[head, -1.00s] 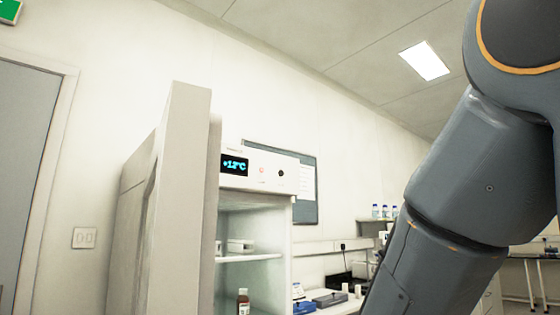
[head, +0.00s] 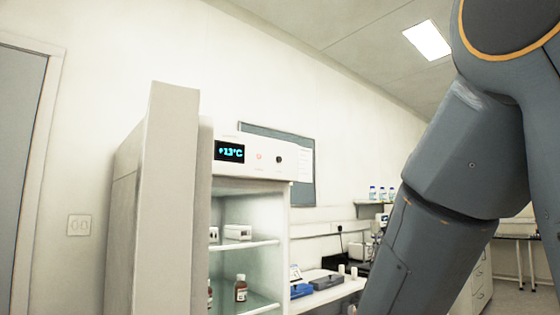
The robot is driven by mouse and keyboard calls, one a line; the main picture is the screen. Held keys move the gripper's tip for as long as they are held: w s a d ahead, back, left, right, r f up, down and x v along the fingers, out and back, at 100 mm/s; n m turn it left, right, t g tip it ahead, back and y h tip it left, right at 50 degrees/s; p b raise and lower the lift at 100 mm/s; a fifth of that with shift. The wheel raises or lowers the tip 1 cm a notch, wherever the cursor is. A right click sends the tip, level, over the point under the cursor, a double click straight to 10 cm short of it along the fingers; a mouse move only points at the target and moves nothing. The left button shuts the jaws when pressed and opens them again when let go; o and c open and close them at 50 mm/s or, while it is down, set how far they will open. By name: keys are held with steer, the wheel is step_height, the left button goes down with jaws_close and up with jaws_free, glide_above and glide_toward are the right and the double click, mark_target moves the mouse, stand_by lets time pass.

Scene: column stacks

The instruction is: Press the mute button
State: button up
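A white fridge cabinet stands left of centre in the head view, its thick door (head: 165,200) swung open toward me. Its top panel (head: 270,163) carries a lit display (head: 230,151) reading about +13°C. Right of the display are a small red spot (head: 259,156), lit or coloured, and a dark round button or knob (head: 279,159). Their labels are too small to read, so I cannot tell which is the mute button. My arm fills the right side, well apart from the panel. My gripper is outside the picture.
Inside the fridge, shelves hold white boxes (head: 238,232) and a brown bottle (head: 241,288). A bench with blue-grey devices (head: 327,282) stands right of the fridge. A grey door (head: 18,190) is at far left. The open fridge door blocks part of the interior.

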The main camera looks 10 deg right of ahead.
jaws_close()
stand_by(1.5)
